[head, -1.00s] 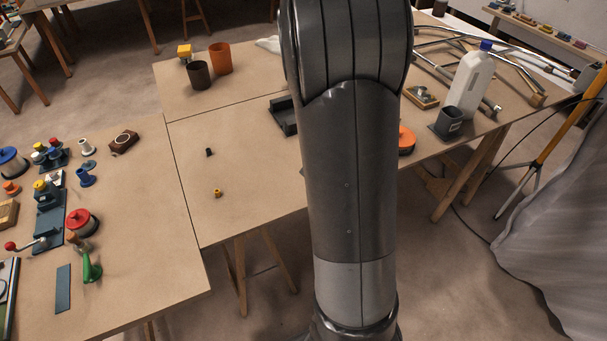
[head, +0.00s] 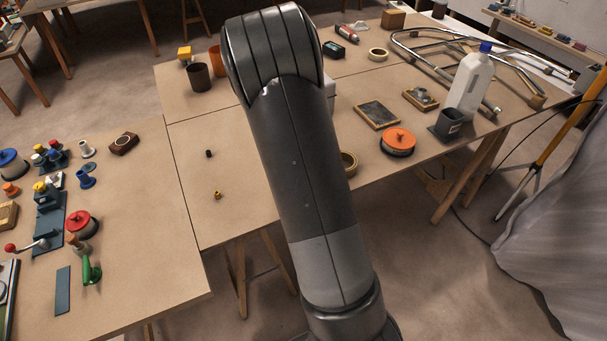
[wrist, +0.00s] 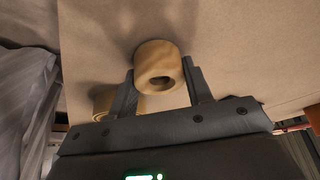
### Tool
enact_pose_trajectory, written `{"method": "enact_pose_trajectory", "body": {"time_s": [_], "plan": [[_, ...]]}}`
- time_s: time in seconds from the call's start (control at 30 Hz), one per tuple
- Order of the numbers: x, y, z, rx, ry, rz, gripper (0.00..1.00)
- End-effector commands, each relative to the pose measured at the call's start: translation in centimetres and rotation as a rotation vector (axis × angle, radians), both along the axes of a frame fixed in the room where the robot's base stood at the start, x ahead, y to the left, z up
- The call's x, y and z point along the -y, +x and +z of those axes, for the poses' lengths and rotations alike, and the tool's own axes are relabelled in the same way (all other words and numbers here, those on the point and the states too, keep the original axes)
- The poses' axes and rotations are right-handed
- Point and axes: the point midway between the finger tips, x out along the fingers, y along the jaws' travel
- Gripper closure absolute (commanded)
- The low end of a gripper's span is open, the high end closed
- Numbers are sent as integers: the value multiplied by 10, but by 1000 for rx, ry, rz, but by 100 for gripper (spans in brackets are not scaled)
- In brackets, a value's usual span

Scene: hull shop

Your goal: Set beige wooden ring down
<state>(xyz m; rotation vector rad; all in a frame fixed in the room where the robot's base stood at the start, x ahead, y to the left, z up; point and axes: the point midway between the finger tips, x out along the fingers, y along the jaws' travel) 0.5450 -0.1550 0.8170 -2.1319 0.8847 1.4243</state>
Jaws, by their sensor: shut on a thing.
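The beige wooden ring (wrist: 157,52) is between the two fingers of my gripper (wrist: 162,90) in the wrist view, with its dark hole facing the camera. My gripper is shut on it over the brown table top (wrist: 235,45). The height of the ring above the table is hard to tell. A second tan ring (wrist: 103,100) shows in the wrist view, left of and partly behind the left finger. In the head view my arm hides the gripper. A tan ring (head: 349,163) peeks out at the arm's right edge; I cannot tell which of the two it is.
An orange-topped round tin (head: 398,141), a dark framed plate (head: 377,114), a grey cup (head: 447,124) and a white bottle (head: 470,82) stand right of my arm. A small brass piece (head: 217,195) lies left of it, with bare table around.

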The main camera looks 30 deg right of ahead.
Motion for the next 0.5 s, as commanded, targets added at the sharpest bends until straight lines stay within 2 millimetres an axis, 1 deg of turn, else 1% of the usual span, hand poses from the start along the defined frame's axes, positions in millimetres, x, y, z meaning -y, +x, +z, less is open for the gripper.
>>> {"method": "enact_pose_trajectory", "body": {"time_s": [0.2, 0.23, 0.47, 0.5], "plan": [[0, 0, -3, 0, 0, 1, 77], [0, 0, -3, 0, -1, 1, 52], [0, 0, -2, 0, 0, 0, 33], [0, 0, -2, 0, 0, 0, 32]]}}
